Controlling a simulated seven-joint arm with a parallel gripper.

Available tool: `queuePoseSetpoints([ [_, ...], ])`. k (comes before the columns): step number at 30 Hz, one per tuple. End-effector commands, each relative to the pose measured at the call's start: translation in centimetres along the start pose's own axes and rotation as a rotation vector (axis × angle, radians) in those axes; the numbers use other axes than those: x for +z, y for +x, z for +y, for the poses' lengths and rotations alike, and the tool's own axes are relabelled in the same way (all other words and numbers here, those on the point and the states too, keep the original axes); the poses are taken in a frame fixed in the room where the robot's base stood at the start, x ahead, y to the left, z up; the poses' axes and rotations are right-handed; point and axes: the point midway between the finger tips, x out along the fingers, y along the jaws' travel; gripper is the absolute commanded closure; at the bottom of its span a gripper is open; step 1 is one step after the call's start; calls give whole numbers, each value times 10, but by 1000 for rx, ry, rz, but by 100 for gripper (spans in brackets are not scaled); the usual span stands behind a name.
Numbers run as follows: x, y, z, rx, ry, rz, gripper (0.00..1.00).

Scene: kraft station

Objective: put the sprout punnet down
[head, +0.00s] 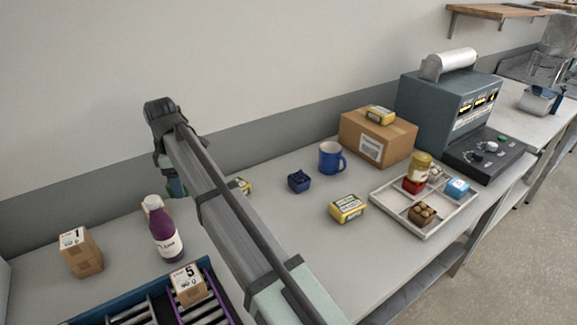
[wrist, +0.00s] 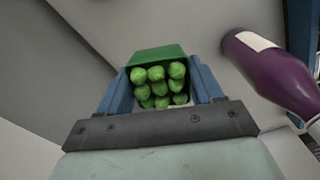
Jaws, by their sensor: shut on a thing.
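The sprout punnet (wrist: 158,84) is a green tub holding several round green sprouts. In the wrist view it sits between the two blue fingers of my gripper (wrist: 160,78), which is shut on it. In the head view my gripper (head: 177,187) hangs fingers down near the back of the bench, left of centre and behind the purple bottle. There only a small bit of blue and green shows beside my arm, so the punnet is mostly hidden. I cannot tell how far its base is from the bench top.
The purple bottle (head: 166,236) stands close by; it also shows in the wrist view (wrist: 272,72). Box 1 (head: 81,253) is left, box 5 (head: 188,284) in front. A blue mug (head: 331,158), dark blue punnet (head: 299,180) and divided tray (head: 447,219) are right.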

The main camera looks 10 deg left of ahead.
Motion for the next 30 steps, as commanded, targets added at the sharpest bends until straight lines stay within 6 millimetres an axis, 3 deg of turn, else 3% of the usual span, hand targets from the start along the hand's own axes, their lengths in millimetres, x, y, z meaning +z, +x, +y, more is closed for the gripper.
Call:
queuePoseSetpoints([
  [1, 19, 0, 11, -1, 28, 0, 65],
  [9, 107, 1, 58, -6, 154, -1, 65],
  [21, 246, 1, 118, -13, 340, -2, 65],
  [30, 327, 0, 151, -14, 498, -2, 65],
])
